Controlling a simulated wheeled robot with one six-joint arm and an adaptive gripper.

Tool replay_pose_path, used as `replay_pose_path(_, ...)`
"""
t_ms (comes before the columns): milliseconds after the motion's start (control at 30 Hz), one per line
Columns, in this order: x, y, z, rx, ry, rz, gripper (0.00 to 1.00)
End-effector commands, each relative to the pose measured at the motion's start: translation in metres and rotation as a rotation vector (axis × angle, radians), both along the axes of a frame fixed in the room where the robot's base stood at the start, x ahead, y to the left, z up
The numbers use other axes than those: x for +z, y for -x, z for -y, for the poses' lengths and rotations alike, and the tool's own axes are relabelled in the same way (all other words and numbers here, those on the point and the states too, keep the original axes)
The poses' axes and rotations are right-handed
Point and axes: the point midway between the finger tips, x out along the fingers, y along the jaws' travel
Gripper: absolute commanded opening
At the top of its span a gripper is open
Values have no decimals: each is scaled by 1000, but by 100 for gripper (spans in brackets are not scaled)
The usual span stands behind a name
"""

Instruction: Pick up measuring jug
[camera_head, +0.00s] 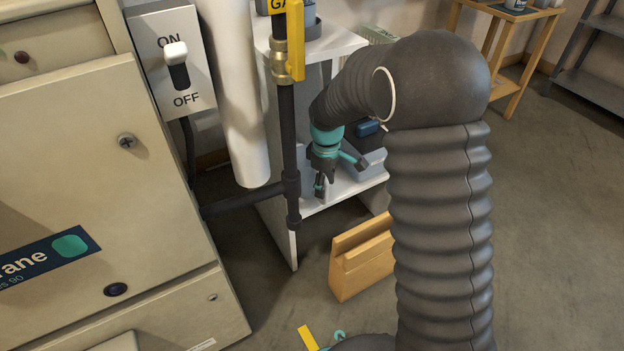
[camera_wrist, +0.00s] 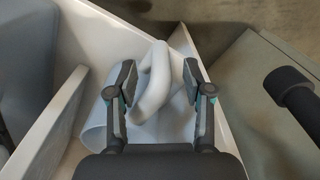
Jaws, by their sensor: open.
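The measuring jug (camera_wrist: 174,124) is pale and whitish in the wrist view, on a white surface between white walls. Its curved handle (camera_wrist: 155,85) rises toward my camera. My gripper (camera_wrist: 158,82) is open, with one finger on each side of the handle. I see a gap on both sides, and nothing is gripped. The near part of the jug is hidden by my gripper. In the head view my gripper (camera_head: 341,177) reaches into the white shelf unit (camera_head: 275,225). I cannot make out the jug there.
A dark vertical gas pipe (camera_head: 289,150) with a yellow valve handle (camera_head: 296,50) stands in front of the shelf. A grey box (camera_head: 372,166) is beside my gripper. A wooden holder (camera_head: 360,262) stands on the floor.

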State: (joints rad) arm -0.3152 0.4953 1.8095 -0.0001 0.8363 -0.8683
Motion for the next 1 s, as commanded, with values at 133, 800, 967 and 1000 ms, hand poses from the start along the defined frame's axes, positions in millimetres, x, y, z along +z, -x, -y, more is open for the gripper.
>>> replay_pose_path(133, -22, 0, 0, 0, 1, -1, 51)
replay_pose_path(800, -25, 0, 0, 0, 0, 0, 0)
replay_pose_path(967, -24, 0, 0, 0, -1, 1, 0)
replay_pose_path(1000, -24, 0, 0, 0, -1, 1, 0)
